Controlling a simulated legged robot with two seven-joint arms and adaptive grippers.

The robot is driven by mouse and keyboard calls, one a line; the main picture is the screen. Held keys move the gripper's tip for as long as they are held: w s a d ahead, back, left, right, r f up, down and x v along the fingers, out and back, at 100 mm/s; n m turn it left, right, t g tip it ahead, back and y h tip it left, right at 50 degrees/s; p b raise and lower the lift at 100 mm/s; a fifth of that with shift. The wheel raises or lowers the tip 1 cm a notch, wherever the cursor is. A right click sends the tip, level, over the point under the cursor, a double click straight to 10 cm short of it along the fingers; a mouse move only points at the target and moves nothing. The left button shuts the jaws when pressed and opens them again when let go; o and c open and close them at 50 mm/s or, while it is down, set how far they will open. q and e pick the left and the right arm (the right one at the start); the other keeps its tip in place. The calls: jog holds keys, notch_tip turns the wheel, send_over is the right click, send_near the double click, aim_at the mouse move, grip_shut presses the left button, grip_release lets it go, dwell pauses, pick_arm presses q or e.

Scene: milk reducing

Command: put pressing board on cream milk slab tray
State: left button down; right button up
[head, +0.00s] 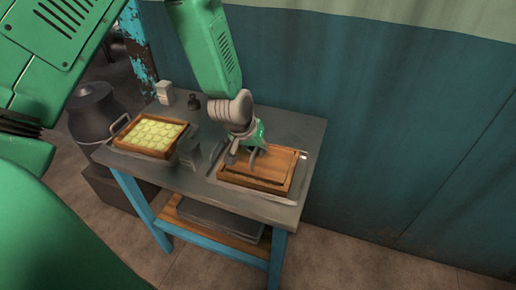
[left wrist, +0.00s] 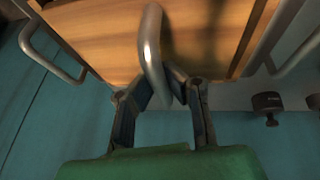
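The pressing board (head: 282,162) is a flat brown wooden board at the right end of the table, over a wooden-framed tray with metal handles. In the left wrist view its wooden face (left wrist: 100,35) fills the top, with a curved metal handle (left wrist: 152,45) standing out. My left gripper (head: 253,160) is down at the board, and in the left wrist view its fingers (left wrist: 168,85) close in around the handle. Whether the board touches what lies under it is hidden. The cream milk slab tray (head: 117,143), wooden-sided with pale yellow-green slabs, is at the table's left end. My right gripper is out of view.
Between the trays on the grey table (head: 200,186) stand small grey items (head: 190,153). A white carton (head: 164,93) and a dark small jar (head: 194,102) stand at the back. A teal wall (head: 400,120) rises close behind. A dark metal can (head: 98,112) stands left of the table.

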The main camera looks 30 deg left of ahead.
pick_arm(q)
jog(key=shift+a, duration=0.15)
jog(key=shift+f, duration=0.15)
dwell(0.5)
jog(key=c, duration=1.2)
grip_release()
jog(key=shift+o, duration=0.2)
jog(key=shift+r+p, duration=3.25)
jog(key=shift+r, duration=0.25)
